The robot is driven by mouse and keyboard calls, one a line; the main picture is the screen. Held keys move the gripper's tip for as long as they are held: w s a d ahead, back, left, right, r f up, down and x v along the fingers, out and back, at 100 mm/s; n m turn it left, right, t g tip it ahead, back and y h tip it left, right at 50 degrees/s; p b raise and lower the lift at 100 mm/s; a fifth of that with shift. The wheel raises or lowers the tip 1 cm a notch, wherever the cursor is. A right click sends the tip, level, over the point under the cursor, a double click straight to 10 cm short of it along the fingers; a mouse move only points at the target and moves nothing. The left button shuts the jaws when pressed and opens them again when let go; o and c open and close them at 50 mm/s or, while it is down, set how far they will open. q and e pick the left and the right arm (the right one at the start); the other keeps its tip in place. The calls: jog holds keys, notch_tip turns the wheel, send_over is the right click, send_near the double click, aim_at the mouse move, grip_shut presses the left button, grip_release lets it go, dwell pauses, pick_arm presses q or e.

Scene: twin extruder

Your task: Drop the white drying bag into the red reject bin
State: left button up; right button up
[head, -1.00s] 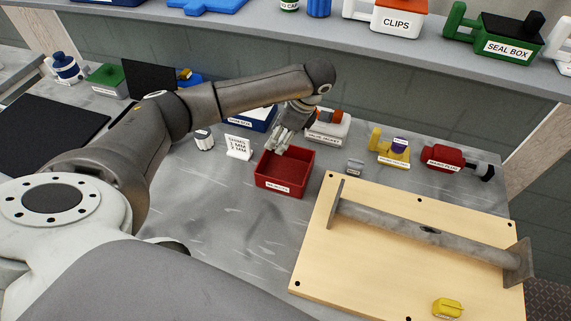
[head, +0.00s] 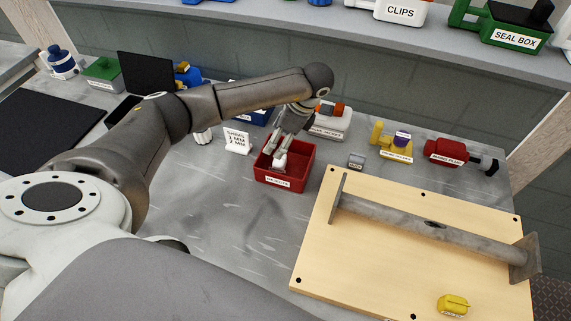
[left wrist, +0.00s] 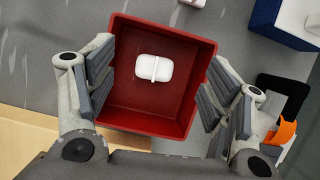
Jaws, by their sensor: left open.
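The red reject bin (head: 301,176) stands on the bench, its label facing the front. The white drying bag (left wrist: 154,68) is inside the bin, seen through the bin's open top in the left wrist view. It also shows as a small white shape below my fingers in the head view (head: 281,163). My left gripper (head: 280,152) is open over the bin. In the left wrist view its fingers are spread to either side, overlapping the walls of the bin (left wrist: 120,40) and apart from the bag. My right gripper is not in view.
A white sign (head: 237,142) stands left of the bin, and a blue box (head: 255,116) is behind it. A valve-labelled box (head: 328,123) stands behind right. A wooden board (head: 380,250) with a grey metal piece fills the right front. Bench left-front of the bin is clear.

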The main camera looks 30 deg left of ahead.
pick_arm(q)
jog(key=v, duration=1.2)
dwell(0.5)
